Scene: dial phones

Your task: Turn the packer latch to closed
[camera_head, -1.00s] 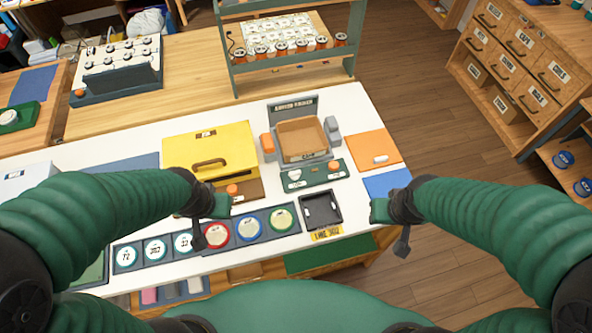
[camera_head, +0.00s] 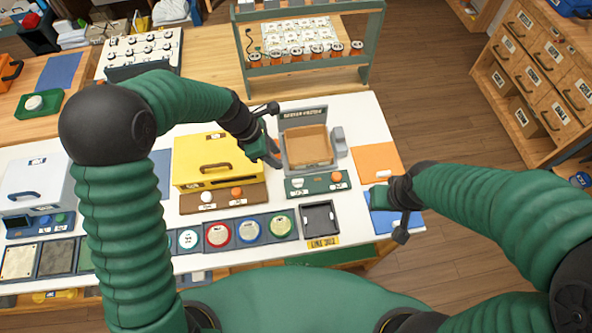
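A yellow machine (camera_head: 215,155) stands left of the packer, under my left forearm. A row of coloured round dials (camera_head: 250,229) and a black tray (camera_head: 320,219) lie in front. An orange mat (camera_head: 377,162) and a blue mat (camera_head: 392,216) lie right. A green rack (camera_head: 306,66) stands behind.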

